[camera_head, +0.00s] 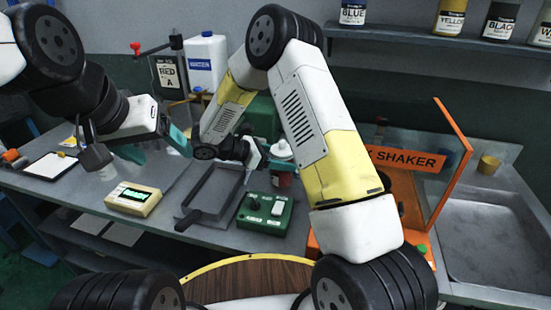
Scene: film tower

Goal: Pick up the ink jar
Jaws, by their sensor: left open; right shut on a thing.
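A small jar with a white lid (281,151) and a reddish lower part stands out behind my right forearm, at the back of the bench. My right gripper (262,157) is at this jar and shut on it; the arm hides part of the grip. I cannot tell whether the jar touches the bench. My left gripper (157,148) is open and empty, with teal fingers, above the bench left of the centre. Ink jars labelled blue (353,13), yellow (450,20) and black (500,22) stand on the wall shelf.
A dark metal tray (222,178), a green switch box (266,213) and a cream device with a display (134,198) are on the bench. An orange shaker with a raised lid (455,154) and a sink (500,225) are at right. A white jug (205,62) stands behind.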

